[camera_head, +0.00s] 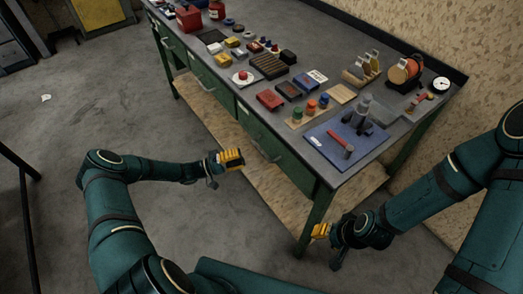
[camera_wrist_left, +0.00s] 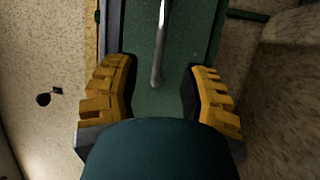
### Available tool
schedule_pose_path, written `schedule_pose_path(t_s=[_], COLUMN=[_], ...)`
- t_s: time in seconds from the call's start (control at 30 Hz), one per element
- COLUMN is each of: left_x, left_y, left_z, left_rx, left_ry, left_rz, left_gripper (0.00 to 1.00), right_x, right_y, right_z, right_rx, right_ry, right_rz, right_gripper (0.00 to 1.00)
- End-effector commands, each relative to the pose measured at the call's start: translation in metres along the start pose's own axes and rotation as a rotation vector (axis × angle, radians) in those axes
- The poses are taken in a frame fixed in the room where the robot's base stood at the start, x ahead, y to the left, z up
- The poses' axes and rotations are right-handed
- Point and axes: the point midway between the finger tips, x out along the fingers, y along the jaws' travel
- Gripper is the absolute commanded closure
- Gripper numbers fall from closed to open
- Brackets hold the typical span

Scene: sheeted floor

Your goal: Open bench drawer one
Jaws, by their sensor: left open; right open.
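The workbench (camera_head: 345,178) has green drawer fronts along its near side. The nearest drawer front (camera_head: 285,160) has a metal handle (camera_head: 263,150) and looks shut. I cannot tell which drawer is number one. My left gripper (camera_head: 238,158) is open and empty, just in front of the nearest drawer. In the left wrist view, the handle (camera_wrist_left: 161,45) is a grey bar running between the lines of the two yellow fingers, ahead of the open left gripper (camera_wrist_left: 163,88); contact does not show. My right gripper (camera_head: 316,231) is open and empty near the bench's front leg.
A wooden lower shelf (camera_head: 275,185) lies under the drawers. Another drawer handle (camera_head: 205,86) is farther along. The grey floor (camera_head: 120,110) left of the bench is mostly clear.

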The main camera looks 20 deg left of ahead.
Motion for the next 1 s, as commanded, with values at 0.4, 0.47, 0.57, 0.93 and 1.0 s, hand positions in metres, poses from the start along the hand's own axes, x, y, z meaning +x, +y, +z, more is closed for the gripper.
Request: schedule_pose_path(t_s=[0.4, 0.47, 0.57, 0.93, 1.0], left_x=[0.071, 0.075, 0.081, 0.083, 0.083], left_y=[-0.001, -0.001, -0.001, 0.000, 0.000], left_z=[0.001, 0.001, 0.001, 0.000, 0.000], left_rx=[-0.002, -0.002, -0.001, -0.001, -0.001], left_ry=[-0.002, -0.002, -0.002, -0.001, -0.001], left_rz=[-0.001, -0.002, -0.002, -0.002, -0.002], left_gripper=[0.57, 0.57, 0.57, 0.71, 0.96], right_x=[0.001, 0.001, 0.001, 0.001, 0.001], right_y=[0.000, 0.001, 0.001, 0.001, 0.001], right_z=[0.000, 0.000, 0.000, 0.000, 0.000], right_rx=[0.000, 0.000, 0.000, 0.000, 0.000], right_ry=[0.001, 0.001, 0.001, 0.001, 0.001], right_rz=[0.000, 0.000, 0.000, 0.000, 0.000], right_gripper=[0.53, 0.53, 0.53, 0.53, 0.53])
